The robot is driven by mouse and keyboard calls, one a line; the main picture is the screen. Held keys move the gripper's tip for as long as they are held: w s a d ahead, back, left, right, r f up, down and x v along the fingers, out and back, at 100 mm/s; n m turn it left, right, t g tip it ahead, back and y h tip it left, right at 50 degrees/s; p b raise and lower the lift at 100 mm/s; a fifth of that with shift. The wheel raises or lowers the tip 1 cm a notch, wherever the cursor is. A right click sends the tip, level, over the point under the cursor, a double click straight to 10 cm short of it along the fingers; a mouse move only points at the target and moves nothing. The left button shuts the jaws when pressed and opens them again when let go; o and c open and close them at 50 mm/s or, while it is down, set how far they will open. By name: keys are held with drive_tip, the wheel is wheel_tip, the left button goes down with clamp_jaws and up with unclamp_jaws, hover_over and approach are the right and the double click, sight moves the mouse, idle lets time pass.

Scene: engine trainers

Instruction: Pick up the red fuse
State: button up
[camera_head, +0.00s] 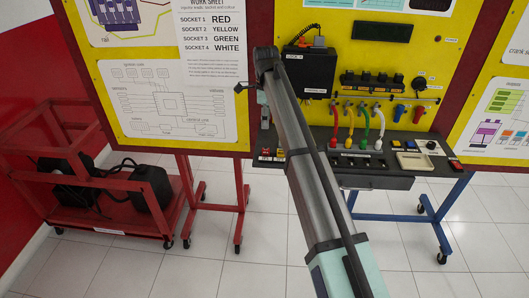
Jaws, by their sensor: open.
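Small red and yellow pieces lie at the left end of the dark shelf (322,138) under the yellow board. A small red piece (280,153), which looks like the red fuse, is among them, just left of my arm. They are too small to make out clearly. My gripper (264,124) shows small below the bent top of my arm, above these pieces and apart from them. It is open with nothing visible in it; its fingers are hard to make out.
Red, yellow, green and white cables (349,128) hang over the shelf right of my arm. A black box (307,72) is mounted on the board. A red wheeled frame (110,212) stands at left. The tiled floor between the stands is clear.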

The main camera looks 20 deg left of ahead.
drive_tip(key=p, duration=0.2)
hover_over(266, 149)
wheel_tip(266, 149, down, 8)
drive_tip(key=shift+f, duration=0.15)
drive_tip(key=shift+f+p, duration=1.3)
drive_tip(key=shift+f, duration=1.3)
drive_tip(key=c, duration=0.9)
drive_tip(key=shift+o, duration=0.2)
